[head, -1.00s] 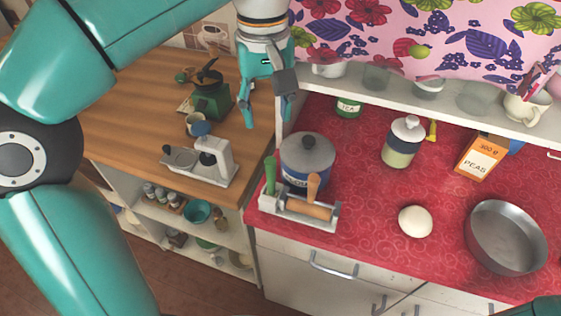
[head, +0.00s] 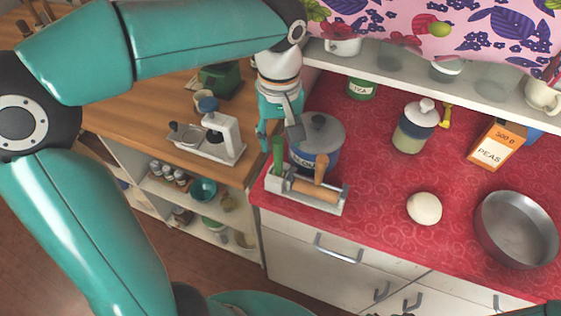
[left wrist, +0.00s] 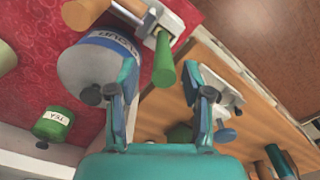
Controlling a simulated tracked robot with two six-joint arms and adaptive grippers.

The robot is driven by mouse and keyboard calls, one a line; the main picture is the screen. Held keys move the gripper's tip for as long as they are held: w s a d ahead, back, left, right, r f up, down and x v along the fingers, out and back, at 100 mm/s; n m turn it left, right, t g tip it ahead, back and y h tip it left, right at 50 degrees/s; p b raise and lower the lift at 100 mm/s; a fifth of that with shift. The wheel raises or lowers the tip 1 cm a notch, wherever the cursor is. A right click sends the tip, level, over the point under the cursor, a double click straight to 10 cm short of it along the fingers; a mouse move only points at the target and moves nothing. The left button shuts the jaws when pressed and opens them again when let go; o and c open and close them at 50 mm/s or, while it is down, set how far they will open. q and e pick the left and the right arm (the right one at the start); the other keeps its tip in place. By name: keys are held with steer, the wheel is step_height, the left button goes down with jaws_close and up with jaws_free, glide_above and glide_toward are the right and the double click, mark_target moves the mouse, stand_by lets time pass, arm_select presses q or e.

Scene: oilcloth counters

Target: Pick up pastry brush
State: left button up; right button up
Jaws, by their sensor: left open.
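A light utensil holder (head: 330,205) stands at the left front corner of the red counter. A green handle (head: 278,152) rises upright from its left end, and a wooden handle (head: 320,168) rises nearer its middle. Only handles show, so I cannot tell which belongs to the pastry brush. My left gripper (head: 279,130) is open, just above and around the green handle's top in the head view. In the left wrist view the green handle (left wrist: 164,62) lies ahead of the gap between the open fingers (left wrist: 160,96), apparently apart from them. My right gripper is out of view.
A flour canister (head: 325,130) stands close behind the holder.

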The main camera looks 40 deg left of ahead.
mark_target(278, 152)
arm_select(q)
step_height(278, 152, down, 4)
steer(key=shift+s+f, duration=0.15)
steer(key=shift+c, duration=0.4)
jaws_close()
